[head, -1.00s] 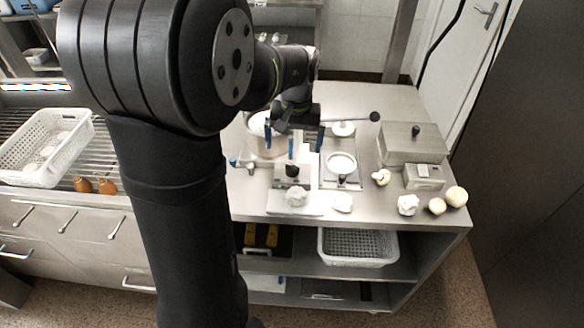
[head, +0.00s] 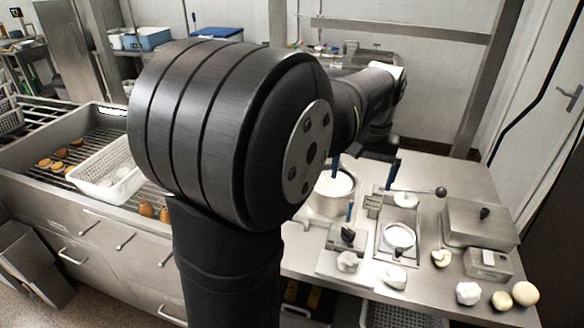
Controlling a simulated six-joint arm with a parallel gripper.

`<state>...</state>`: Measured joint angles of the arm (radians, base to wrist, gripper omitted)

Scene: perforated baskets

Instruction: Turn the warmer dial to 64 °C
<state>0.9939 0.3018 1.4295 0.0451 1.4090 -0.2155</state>
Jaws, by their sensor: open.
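My gripper (head: 365,172) is open and empty, blue fingertips pointing down, above the back of the steel table between the round pot and the white dish. A steel box with a black lid knob (head: 478,228), which may be the warmer, stands at the right of the table. A small grey box with a pale panel (head: 488,264) is in front of it. A small device with a black knob-like part (head: 347,236) stands below my gripper in the picture. I cannot tell which part is the warmer dial, and no temperature reading is legible.
The round steel pot (head: 325,206) and white dish (head: 398,237) stand near my gripper. Several pale round pieces (head: 525,293) lie along the table's front right. A white perforated basket (head: 117,192) is in the rack at left. My arm hides the middle left.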

